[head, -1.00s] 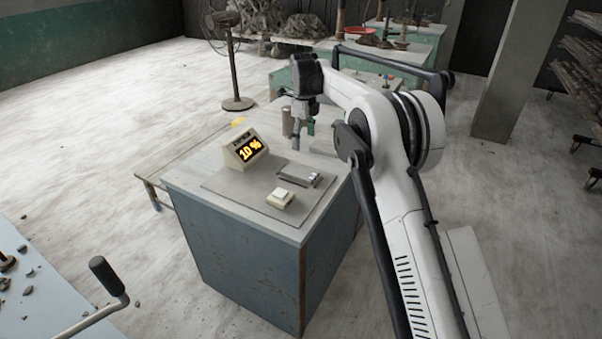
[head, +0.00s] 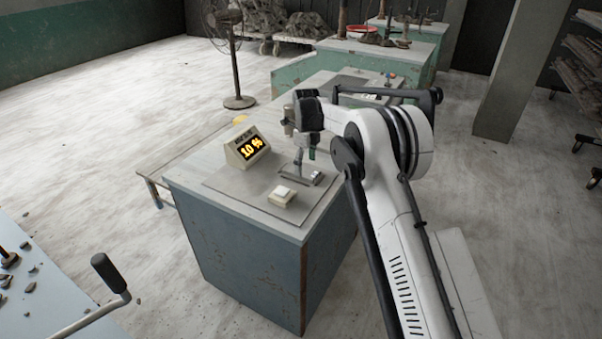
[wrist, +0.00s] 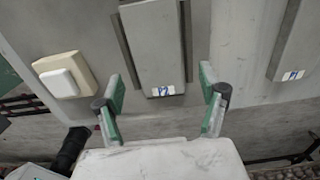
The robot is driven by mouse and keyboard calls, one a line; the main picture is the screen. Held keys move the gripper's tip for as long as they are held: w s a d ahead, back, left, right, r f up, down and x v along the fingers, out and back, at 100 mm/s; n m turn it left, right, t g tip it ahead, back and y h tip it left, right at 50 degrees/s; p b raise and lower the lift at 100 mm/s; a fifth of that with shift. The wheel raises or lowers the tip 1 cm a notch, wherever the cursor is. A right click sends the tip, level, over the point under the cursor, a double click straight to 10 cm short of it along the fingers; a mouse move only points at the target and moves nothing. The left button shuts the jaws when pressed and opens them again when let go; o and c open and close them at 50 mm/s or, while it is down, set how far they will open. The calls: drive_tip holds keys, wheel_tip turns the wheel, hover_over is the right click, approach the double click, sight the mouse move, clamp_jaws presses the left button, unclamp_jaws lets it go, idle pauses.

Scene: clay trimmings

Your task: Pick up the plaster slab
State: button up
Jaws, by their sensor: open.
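A grey plaster slab (wrist: 152,45) with a small tag reading "P2" lies between the spread fingers of my gripper (wrist: 160,76) in the wrist view. Dark strips run along both its long sides. The fingers, with green pads, are open and empty, apart from the slab's sides. In the head view my gripper (head: 304,160) points down just above the flat grey piece (head: 298,178) on the blue cabinet's top. A second grey slab (wrist: 290,50) with a tag, seemingly "P1", lies to the right in the wrist view. The arm hides part of the cabinet top.
A cream block with a white button (head: 283,195) sits in front of the slab; it also shows in the wrist view (wrist: 62,76). A display box (head: 247,148) with glowing digits stands to the left. The cabinet's front left top is clear.

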sight(306, 171)
wheel_tip(306, 171, down, 3)
drive_tip(key=c, duration=1.6)
drive_tip(key=shift+o, duration=0.2)
drive_tip(key=shift+r, duration=0.1)
